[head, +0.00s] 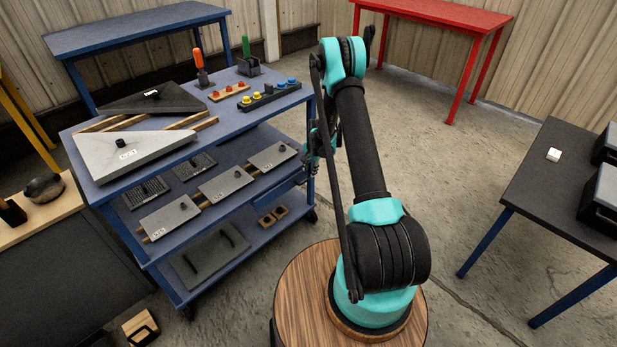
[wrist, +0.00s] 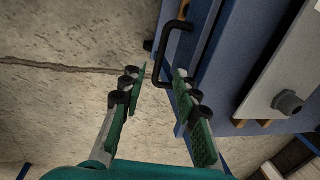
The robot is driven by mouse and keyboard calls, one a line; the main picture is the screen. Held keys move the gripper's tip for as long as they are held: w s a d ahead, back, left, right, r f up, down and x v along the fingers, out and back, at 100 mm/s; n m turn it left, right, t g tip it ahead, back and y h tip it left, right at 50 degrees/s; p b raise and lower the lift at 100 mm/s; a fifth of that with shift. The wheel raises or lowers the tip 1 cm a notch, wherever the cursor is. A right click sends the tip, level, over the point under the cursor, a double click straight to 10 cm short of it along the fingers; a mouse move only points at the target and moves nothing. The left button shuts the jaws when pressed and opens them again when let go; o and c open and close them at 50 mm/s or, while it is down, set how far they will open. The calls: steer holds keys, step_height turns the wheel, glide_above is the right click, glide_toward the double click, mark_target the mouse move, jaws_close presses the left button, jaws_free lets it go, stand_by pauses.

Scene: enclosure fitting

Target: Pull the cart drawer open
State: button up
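The blue cart (head: 228,130) stands left of my arm in the head view, with parts on its shelves. In the wrist view a black bar handle (wrist: 162,52) sticks out from a blue face of the cart (wrist: 204,45). My gripper (wrist: 160,78) is open, its two green-padded fingers apart. The handle's bar appears between the fingertips in the picture; I see no finger clearly touching it, and the depth is hard to judge. In the head view my gripper (head: 317,145) is at the cart's right end, partly hidden by my arm. The handle cannot be made out there.
Grey plates with knobs (head: 225,184) lie on the cart's middle shelf; one grey plate (wrist: 285,75) is close right of the fingers in the wrist view. A dark table (head: 560,190) stands at right, a red table (head: 440,15) at the back. The floor between is clear.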

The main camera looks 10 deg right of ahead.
mark_target(308, 179)
steer(key=shift+w+a+f, duration=0.15)
steer(key=shift+w+f, duration=0.05)
steer(key=shift+f, duration=1.05)
steer(key=shift+w+a+f, duration=0.15)
steer(key=shift+f, duration=1.05)
jaws_close()
